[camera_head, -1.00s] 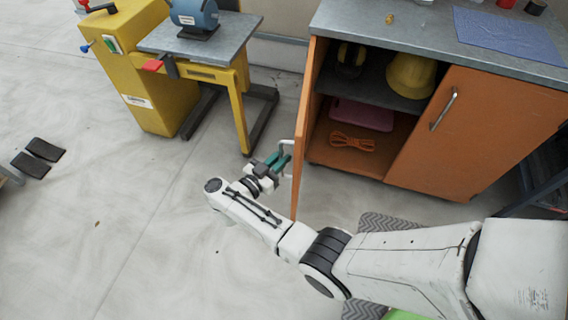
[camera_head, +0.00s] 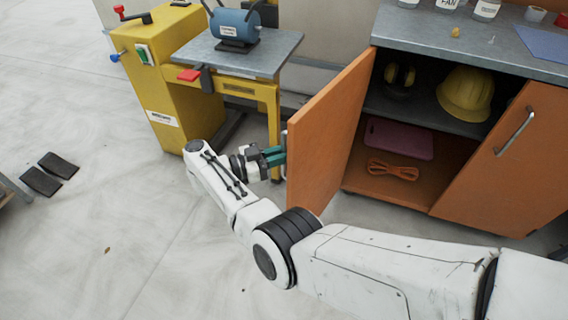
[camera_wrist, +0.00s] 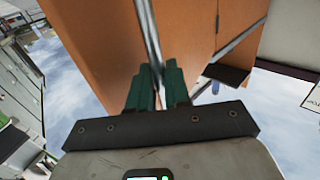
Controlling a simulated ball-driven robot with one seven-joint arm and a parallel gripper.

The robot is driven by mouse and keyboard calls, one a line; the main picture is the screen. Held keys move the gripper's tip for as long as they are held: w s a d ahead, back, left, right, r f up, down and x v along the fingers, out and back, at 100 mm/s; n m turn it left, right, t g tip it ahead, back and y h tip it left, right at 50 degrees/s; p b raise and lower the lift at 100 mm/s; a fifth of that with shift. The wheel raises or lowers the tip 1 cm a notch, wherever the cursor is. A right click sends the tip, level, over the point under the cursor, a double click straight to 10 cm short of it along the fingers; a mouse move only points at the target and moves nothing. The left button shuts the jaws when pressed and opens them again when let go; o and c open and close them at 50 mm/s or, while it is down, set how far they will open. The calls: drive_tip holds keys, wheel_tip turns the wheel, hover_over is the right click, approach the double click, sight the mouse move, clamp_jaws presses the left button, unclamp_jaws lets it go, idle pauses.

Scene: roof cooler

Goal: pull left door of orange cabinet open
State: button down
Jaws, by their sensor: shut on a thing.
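The orange cabinet (camera_head: 440,199) stands at the right in the head view. Its left door (camera_head: 325,130) is swung wide open, showing its inner face to the left of the opening. My gripper (camera_head: 282,157) is at the door's outer side, near its free edge. In the wrist view my green fingers (camera_wrist: 158,85) are shut on the door's metal bar handle (camera_wrist: 149,35), with the orange door panel (camera_wrist: 95,45) beyond. In the head view the handle is mostly hidden behind the door edge and fingers. The right door (camera_head: 505,160) is closed.
Inside the cabinet are a yellow hard hat (camera_head: 466,95), earmuffs (camera_head: 399,80), a pink case (camera_head: 400,139) and an orange cable (camera_head: 392,170). A yellow machine stand (camera_head: 160,85) with a blue grinder (camera_head: 235,25) stands left, close behind my gripper. Floor at left is mostly clear.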

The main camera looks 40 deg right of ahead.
drive_tip(key=shift+w+d+g, duration=0.25)
drive_tip(key=shift+d+g, duration=0.05)
drive_tip(key=shift+d, duration=0.05)
drive_tip(key=c, duration=1.5)
unclamp_jaws()
drive_tip(key=shift+o, duration=1.3)
drive_tip(key=shift+s+d, duration=0.1)
drive_tip(key=shift+d, duration=0.2)
drive_tip(key=shift+a, duration=0.15)
drive_tip(key=shift+a, duration=0.2)
